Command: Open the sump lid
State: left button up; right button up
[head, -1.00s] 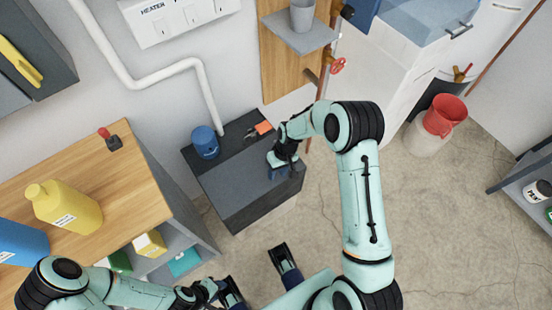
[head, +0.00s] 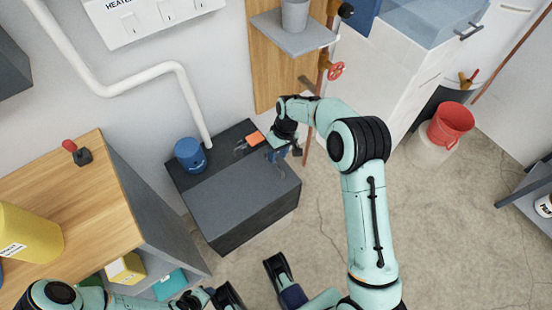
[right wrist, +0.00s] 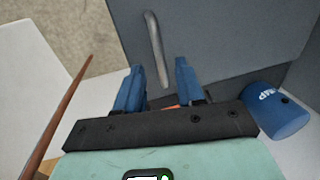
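The sump is a dark grey box (head: 225,240) on the floor by the wall. Its grey lid (head: 235,195) looks shut and flat in the head view. A thin grey bar handle (right wrist: 155,45) shows on the lid in the right wrist view. My right gripper (head: 276,155) is over the right-hand part of the box top. In the right wrist view its blue fingers (right wrist: 160,85) are apart, with the handle's near end showing between them; they do not look closed on it. My left gripper (head: 255,284) is at the bottom of the head view, its fingers wide apart and empty.
A blue cylinder (head: 190,155) and an orange piece (head: 255,138) sit on the strip behind the lid. A wooden-topped cabinet (head: 85,205) stands to the left. A pipe with a red valve (head: 335,70) rises behind my right gripper.

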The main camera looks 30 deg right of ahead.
pick_arm(q)
jog(key=shift+w+a+f, duration=0.2)
jog(key=shift+w+f, duration=0.1)
jog(key=shift+w, duration=0.15)
pick_arm(e)
jog(key=shift+a+f, duration=0.15)
jog(key=shift+f, duration=0.55)
jog(key=shift+a+f, duration=0.1)
jog(key=shift+f, duration=0.55)
grip_shut()
jog(key=shift+r, duration=0.1)
